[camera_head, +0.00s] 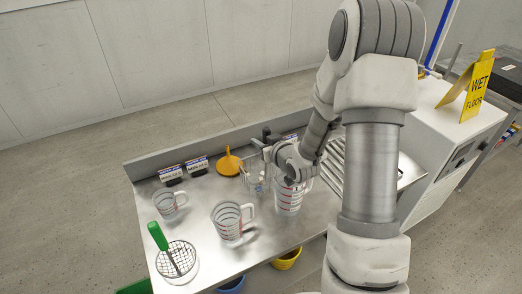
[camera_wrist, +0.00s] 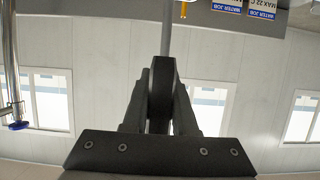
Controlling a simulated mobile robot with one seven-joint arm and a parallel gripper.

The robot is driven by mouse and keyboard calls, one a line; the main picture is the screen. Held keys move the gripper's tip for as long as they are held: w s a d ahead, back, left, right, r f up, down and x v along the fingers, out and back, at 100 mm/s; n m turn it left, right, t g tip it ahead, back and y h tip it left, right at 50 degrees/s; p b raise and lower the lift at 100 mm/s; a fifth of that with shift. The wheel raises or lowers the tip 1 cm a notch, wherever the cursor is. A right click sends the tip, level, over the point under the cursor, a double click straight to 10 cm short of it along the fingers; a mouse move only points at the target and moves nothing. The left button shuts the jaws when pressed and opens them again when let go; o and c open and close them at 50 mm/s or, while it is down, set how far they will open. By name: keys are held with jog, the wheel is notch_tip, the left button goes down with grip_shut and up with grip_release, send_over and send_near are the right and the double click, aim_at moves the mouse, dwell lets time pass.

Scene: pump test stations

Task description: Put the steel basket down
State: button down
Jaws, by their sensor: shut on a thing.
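A steel basket (camera_head: 252,174) of open wire shows in the head view at the back middle of the steel bench (camera_head: 200,225), just left of my wrist. My gripper (camera_head: 270,137) is at the basket's upper end, partly hidden by my own arm. In the wrist view my gripper (camera_wrist: 161,85) is shut, with a thin grey upright bar running out from between the dark fingers. The bar seems to be the basket's handle. Whether the basket's bottom touches the bench cannot be told.
Measuring jugs stand at the left (camera_head: 168,203), front (camera_head: 229,222) and near my wrist (camera_head: 288,200). A green-handled wire tool (camera_head: 172,256) is at front left. An orange funnel (camera_head: 229,164) and label cards (camera_head: 170,172) are near the back edge. A yellow sign (camera_head: 478,85) stands right.

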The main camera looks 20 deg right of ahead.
jog(key=shift+f, duration=1.6)
jog(key=shift+f+b, duration=0.2)
jog(key=shift+b, duration=0.1)
jog(key=c, duration=0.7)
grip_release()
jog(key=shift+r, duration=0.15)
